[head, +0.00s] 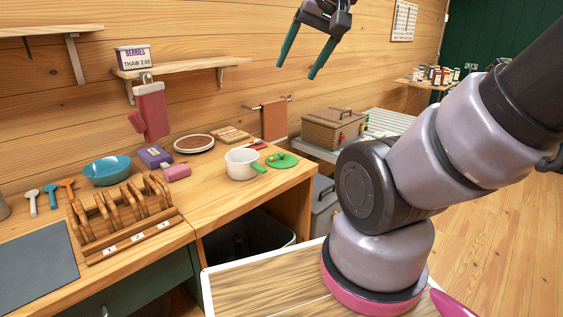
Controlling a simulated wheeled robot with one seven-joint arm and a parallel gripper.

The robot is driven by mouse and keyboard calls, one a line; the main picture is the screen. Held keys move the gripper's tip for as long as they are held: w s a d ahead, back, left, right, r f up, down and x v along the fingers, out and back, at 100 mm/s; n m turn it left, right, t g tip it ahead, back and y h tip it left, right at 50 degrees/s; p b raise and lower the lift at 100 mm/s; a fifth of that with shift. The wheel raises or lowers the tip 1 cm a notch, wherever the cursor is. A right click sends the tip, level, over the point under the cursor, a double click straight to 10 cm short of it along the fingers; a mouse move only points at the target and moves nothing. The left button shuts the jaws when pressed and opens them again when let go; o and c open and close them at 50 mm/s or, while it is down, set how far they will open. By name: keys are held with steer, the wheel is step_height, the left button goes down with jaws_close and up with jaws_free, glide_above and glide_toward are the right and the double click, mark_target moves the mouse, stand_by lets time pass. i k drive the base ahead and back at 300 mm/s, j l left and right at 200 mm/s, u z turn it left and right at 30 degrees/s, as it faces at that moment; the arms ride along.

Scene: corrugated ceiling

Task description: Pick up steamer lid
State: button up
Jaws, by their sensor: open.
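A brown woven box, which looks like the steamer (322,134), stands on a surface at the back, right of the wooden counter. Its flat brown top, which looks like the steamer lid (325,117), sits on it and carries a dark arched handle. Small red and green parts show on the box's sides. My gripper (297,71) is high in front of the wood wall, at the top middle of the picture. Its two dark green fingers are apart, point down and left, and have nothing between them. In the picture it is above and left of the lid.
The wooden counter holds a white pot (241,164), a blue bowl (107,171) and a toast rack (126,214). A wall shelf (178,69) carries a berries box (133,58). An orange towel (274,120) hangs left of the steamer. Wooden floor is free at the right.

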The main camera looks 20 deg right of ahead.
mark_target(283, 160)
steer(key=i+l+z, duration=0.3)
steer(key=i+l, duration=0.6)
steer(key=l, duration=0.1)
